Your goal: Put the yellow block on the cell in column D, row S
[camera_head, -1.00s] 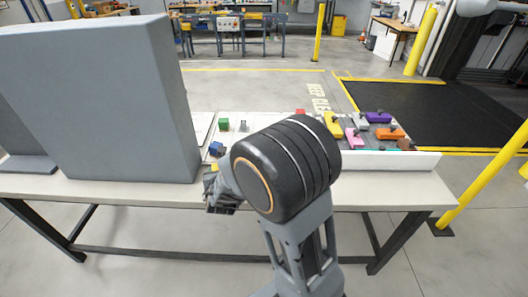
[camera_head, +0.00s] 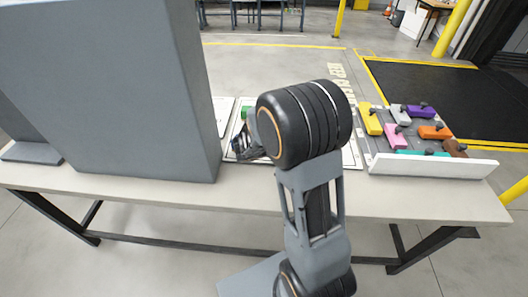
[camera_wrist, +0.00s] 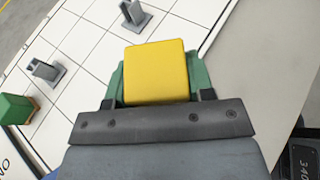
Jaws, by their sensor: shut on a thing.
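My gripper (camera_wrist: 157,95) is shut on a yellow block (camera_wrist: 155,70) in the wrist view, with green pads at the block's two sides. The block is over or near the edge of a white board with a black line grid (camera_wrist: 85,80). Whether it touches the board cannot be told. In the head view my gripper (camera_head: 247,150) is at the left part of the board (camera_head: 350,153), and my arm covers much of the board. The held block is not clear there. Column and row letters cannot be read, so cell D, S cannot be picked out.
A green block (camera_wrist: 14,108) and two grey upright pieces (camera_wrist: 46,72) (camera_wrist: 134,14) stand on the board. A tall grey panel (camera_head: 140,90) stands left of the board. A tray (camera_head: 430,167) of coloured knobbed pieces, including a yellow one (camera_head: 370,121), is at the right.

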